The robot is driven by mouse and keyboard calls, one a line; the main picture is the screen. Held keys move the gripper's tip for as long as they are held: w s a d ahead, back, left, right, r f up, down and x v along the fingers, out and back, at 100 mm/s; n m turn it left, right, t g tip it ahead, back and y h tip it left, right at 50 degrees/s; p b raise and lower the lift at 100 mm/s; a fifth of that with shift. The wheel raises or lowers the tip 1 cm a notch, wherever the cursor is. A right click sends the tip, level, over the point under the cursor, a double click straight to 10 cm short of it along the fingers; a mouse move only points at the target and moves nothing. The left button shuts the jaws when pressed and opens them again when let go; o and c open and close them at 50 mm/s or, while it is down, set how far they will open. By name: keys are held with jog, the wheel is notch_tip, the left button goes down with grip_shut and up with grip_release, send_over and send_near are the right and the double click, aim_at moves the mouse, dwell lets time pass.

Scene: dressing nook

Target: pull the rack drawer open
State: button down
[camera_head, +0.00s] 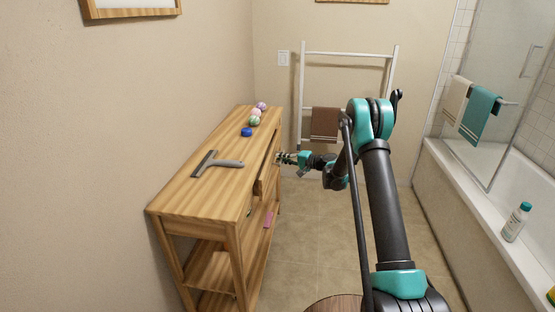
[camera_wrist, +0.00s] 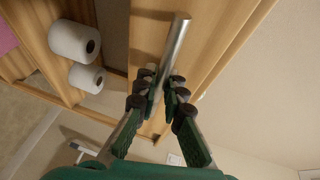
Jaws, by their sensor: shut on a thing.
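The wooden rack (camera_head: 182,208) stands along the left wall in the head view. Its drawer (camera_head: 264,178) faces right, and its front appears to stand a little out from the rack's side. In the wrist view a round metal bar handle (camera_wrist: 175,45) runs along the wooden drawer front (camera_wrist: 215,42). My gripper (camera_head: 281,158) is at the drawer front, reaching in from the right. In the wrist view my gripper (camera_wrist: 162,78) has its fingers on both sides of the handle, shut on it. The drawer's inside is hardly visible.
A squeegee (camera_head: 217,165), a blue round item (camera_head: 247,132) and several small balls (camera_head: 256,117) lie on the rack top. Two white rolls (camera_wrist: 74,40) sit on a shelf below. The tiled floor (camera_head: 310,240) right of the rack is clear; a bathtub (camera_head: 465,205) stands further right.

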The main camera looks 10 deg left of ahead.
jog(key=d, duration=1.7)
jog(key=shift+s, duration=0.3)
jog(key=c, duration=1.6)
grip_release()
jog(key=v, duration=1.2)
